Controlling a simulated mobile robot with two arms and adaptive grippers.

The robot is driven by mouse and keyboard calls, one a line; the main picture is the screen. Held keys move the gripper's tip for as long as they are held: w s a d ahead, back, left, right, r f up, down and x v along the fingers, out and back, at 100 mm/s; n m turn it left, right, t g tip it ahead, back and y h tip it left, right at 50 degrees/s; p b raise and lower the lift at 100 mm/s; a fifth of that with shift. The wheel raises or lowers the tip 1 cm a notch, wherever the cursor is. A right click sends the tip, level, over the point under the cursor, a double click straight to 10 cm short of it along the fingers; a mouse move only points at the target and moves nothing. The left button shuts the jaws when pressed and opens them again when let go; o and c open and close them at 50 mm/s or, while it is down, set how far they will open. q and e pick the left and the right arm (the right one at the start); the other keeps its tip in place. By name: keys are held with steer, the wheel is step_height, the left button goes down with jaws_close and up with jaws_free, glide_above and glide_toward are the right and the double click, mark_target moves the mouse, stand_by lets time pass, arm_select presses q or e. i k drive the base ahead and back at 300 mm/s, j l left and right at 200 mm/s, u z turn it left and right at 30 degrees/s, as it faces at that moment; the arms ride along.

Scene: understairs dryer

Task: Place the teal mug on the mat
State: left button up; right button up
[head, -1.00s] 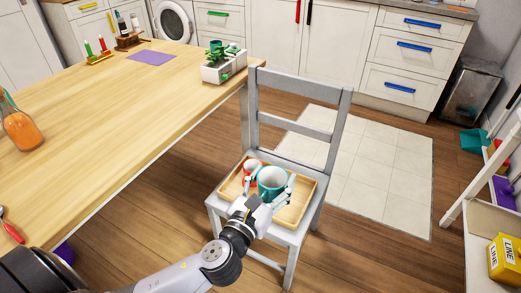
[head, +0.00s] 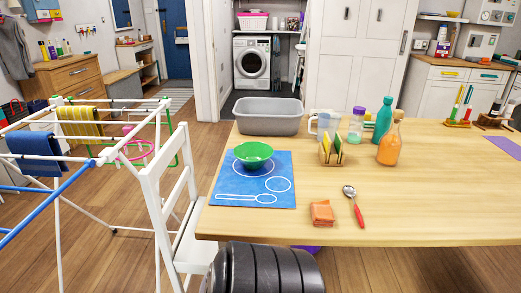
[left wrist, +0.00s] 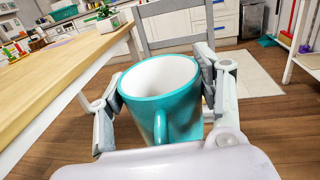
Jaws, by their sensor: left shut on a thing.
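The teal mug (left wrist: 162,100), white inside, is upright between the fingers of my left gripper (left wrist: 160,90), which is shut on it. Its handle faces the wrist camera. Neither the mug nor this gripper shows in the head view. A blue mat (head: 225,180) with white outlines lies on the table near its left front corner, with a green bowl (head: 253,154) on its upper part. A flat purple mat (head: 505,147) lies at the right edge of the head view. My right gripper is not in view.
On the wooden table (head: 430,205) stand a grey tub (head: 268,117), a rack with sponges (head: 331,150), bottles and a jug. An orange cloth (head: 321,213) and a red-handled spoon (head: 353,203) lie near the front edge. A grey chair back (left wrist: 185,28) rises behind the mug.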

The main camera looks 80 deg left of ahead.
mark_target(276, 187)
steer(key=u, duration=1.7)
